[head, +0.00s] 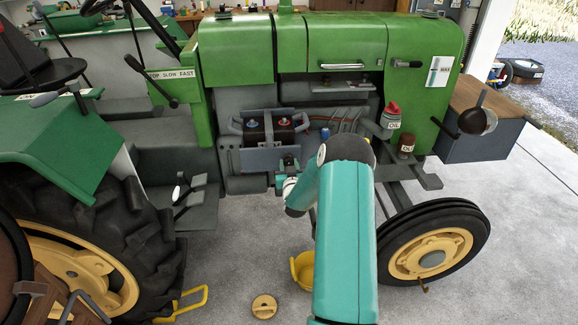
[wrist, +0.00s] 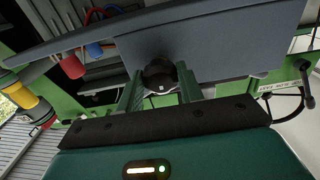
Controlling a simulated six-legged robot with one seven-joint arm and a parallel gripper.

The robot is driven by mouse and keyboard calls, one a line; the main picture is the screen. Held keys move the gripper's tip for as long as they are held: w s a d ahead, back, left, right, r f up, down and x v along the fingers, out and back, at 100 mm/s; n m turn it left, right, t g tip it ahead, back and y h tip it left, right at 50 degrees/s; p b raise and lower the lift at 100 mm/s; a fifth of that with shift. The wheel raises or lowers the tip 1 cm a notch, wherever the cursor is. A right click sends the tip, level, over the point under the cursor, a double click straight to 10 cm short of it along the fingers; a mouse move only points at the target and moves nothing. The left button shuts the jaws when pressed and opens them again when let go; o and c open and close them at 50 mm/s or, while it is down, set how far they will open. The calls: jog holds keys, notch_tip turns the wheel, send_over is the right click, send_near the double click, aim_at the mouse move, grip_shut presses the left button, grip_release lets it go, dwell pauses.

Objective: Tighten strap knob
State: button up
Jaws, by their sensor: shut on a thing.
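The strap knob (wrist: 160,73) is a round, dark knob on the face of a grey panel (wrist: 215,45) in the wrist view. My gripper (wrist: 159,84) has its two green fingers on either side of the knob and is shut on it. In the head view my gripper (head: 287,166) is at the lower front of the grey battery tray (head: 262,160) on the tractor's side. The knob is too small and covered to make out there. The battery (head: 288,133) sits in the tray with a red and a blue cap on top.
The green tractor hood (head: 345,35) is above the tray. A red-capped oil bottle (head: 391,120) and a dark brown jar (head: 406,146) stand to the right. The front wheel (head: 432,243), a yellow pan (head: 303,268) and a yellow disc (head: 264,306) are low down.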

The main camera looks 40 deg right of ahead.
jog(key=m, duration=1.7)
jog(key=shift+a+m, duration=0.15)
jog(key=shift+m, duration=0.25)
dwell(0.4)
jog(key=o, duration=1)
jog(key=shift+r, duration=0.1)
jog(key=v, duration=1.3)
jog(key=shift+s+a, duration=0.3)
